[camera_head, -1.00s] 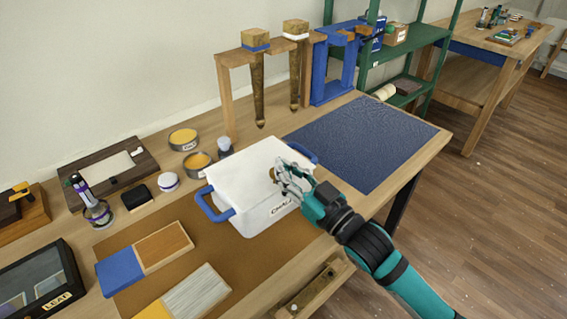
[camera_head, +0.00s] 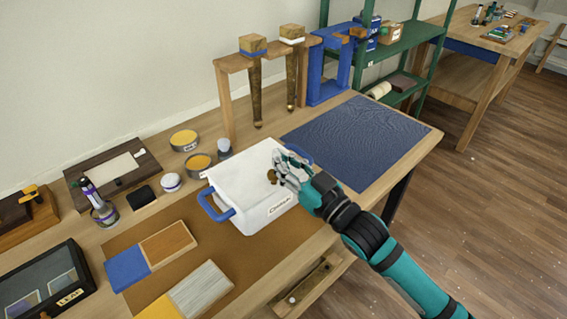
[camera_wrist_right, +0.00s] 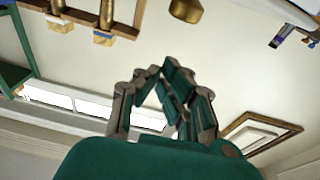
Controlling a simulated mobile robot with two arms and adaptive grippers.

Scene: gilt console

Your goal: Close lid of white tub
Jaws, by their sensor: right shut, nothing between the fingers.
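The white tub (camera_head: 262,219) stands on the brown mat, with blue handles and a label on its front. Its white top (camera_head: 236,172) looks flat and covering, but I cannot tell whether the lid is fully down. A small brass-coloured piece (camera_head: 272,177) shows at the top, just left of my right gripper (camera_head: 279,164). That gripper is over the tub's right part, shut and empty, and hides some of the top. Its fingers also show in the right wrist view (camera_wrist_right: 165,85), with a brass-coloured piece (camera_wrist_right: 186,9) at the upper edge. My left gripper is not in view.
A blue mat (camera_head: 358,140) lies right of the tub, clear of objects. A wooden rack (camera_head: 226,100) with hanging brass legs stands behind. Tins (camera_head: 198,161) and small jars sit left of the tub, and sample boards (camera_head: 166,246) lie in front-left.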

